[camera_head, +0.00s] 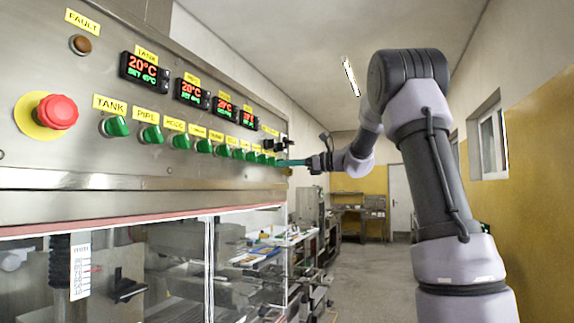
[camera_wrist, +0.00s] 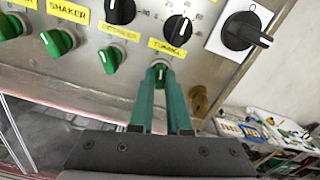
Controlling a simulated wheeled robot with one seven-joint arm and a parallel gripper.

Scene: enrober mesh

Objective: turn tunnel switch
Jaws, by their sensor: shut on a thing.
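The tunnel switch (camera_wrist: 159,68) is a small green knob on the steel panel, below the yellow label reading TUNNEL. My gripper (camera_wrist: 162,82) has two long teal fingers that reach up to this knob in the wrist view, one on each side, and it is shut on it. The knob's lower part is partly hidden between the fingers. In the head view my gripper (camera_head: 283,162) reaches the far right end of the row of green switches; the held knob is too small to make out there.
Other green switches stand left of it, among them the SHAKER switch (camera_wrist: 58,42) and a neighbouring one (camera_wrist: 111,59). Black dials (camera_wrist: 178,29) sit above, with a large black rotary switch (camera_wrist: 243,30) to the right. A brass lock (camera_wrist: 200,100) is close by. A red emergency button (camera_head: 58,111) is far left.

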